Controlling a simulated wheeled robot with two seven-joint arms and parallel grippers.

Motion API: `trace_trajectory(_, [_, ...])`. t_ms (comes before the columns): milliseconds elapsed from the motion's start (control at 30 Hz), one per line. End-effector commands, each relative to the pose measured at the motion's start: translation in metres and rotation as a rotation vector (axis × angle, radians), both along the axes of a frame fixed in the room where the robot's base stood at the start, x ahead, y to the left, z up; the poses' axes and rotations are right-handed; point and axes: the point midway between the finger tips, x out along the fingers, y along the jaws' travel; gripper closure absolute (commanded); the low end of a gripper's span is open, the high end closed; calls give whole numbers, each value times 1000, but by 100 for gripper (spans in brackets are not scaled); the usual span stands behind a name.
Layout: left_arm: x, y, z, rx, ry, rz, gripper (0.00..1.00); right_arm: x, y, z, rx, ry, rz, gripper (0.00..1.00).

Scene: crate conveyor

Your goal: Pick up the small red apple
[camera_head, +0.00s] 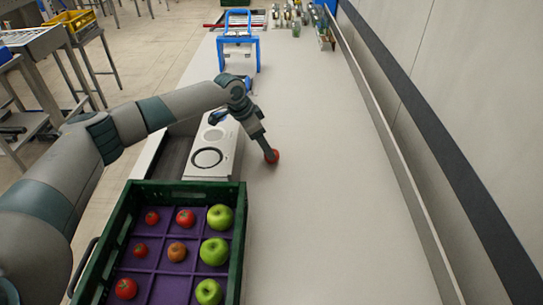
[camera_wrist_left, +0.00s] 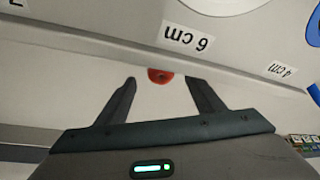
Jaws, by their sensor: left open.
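A small red apple (camera_head: 272,156) rests on the pale table, just right of the white sizing block in the head view. It also shows in the left wrist view (camera_wrist_left: 160,76), between and beyond my fingertips, with its far side cut off by the block's edge. My left gripper (camera_head: 268,150) points down at the apple in the head view. In the wrist view my left gripper (camera_wrist_left: 166,84) is open, its two fingers apart with nothing held between them. Whether a finger touches the apple I cannot tell. My right gripper is in neither view.
A green crate (camera_head: 240,240) with purple dividers stands in front, holding several red and green apples. The white block (camera_head: 225,170) has round holes and labels, "6 cm" (camera_wrist_left: 188,40) among them. A blue frame (camera_head: 238,42) stands farther back.

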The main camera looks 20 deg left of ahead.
Motion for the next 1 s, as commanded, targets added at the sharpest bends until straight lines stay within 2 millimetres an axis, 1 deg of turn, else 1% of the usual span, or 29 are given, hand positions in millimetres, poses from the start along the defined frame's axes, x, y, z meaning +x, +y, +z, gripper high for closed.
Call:
trace_trajectory(167, [3, -3, -5, 1, 2, 1, 38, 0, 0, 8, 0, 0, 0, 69])
trace_trajectory(367, [10, -11, -23, 0, 3, 0, 38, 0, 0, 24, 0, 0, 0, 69])
trace_trajectory(500, [14, -15, -39, 0, 3, -1, 38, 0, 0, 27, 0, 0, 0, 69])
trace_trajectory(600, [16, -16, -45, 0, 1, 1, 38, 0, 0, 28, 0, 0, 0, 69])
trace_trajectory(1000, [16, -16, -47, 0, 0, 1, 38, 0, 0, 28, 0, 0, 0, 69])
